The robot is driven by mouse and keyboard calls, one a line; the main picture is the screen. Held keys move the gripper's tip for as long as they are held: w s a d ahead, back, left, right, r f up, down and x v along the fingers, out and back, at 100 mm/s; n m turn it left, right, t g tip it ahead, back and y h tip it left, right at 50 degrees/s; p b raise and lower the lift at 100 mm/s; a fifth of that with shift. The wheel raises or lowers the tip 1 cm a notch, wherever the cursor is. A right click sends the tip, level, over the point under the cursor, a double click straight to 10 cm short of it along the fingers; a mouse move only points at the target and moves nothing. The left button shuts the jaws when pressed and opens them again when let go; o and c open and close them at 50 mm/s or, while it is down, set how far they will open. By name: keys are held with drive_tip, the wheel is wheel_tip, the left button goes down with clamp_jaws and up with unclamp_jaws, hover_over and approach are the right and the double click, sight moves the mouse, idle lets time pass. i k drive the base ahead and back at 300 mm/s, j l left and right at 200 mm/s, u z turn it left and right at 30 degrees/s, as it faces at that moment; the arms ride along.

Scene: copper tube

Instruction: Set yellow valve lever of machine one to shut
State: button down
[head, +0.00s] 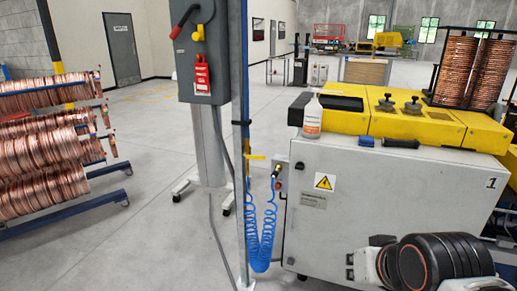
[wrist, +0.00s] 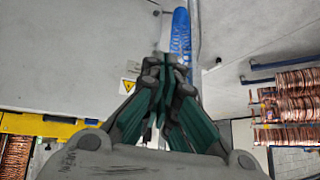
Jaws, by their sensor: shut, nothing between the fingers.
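The yellow valve lever (head: 256,157) sits on the upright grey pole, just left of machine one (head: 340,215), and looks roughly horizontal. A blue coiled air hose (head: 262,235) hangs below it. The machine is a grey cabinet with a yellow top and the number 1. My gripper (head: 352,266) is low in front of the cabinet, to the right of and below the lever, clear of it. In the wrist view my gripper (wrist: 165,66) has its fingers together, with nothing between them. The blue hose (wrist: 181,32) shows beyond the fingertips. I cannot make out the lever there.
A grey electrical box (head: 203,50) with a red lever and red tag stands behind the pole. A spray bottle (head: 313,118) stands on the machine's left end. A rack of copper coils (head: 50,150) is at the left.

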sight(248, 157)
drive_tip(key=i+j, duration=0.1)
drive_tip(key=i, duration=1)
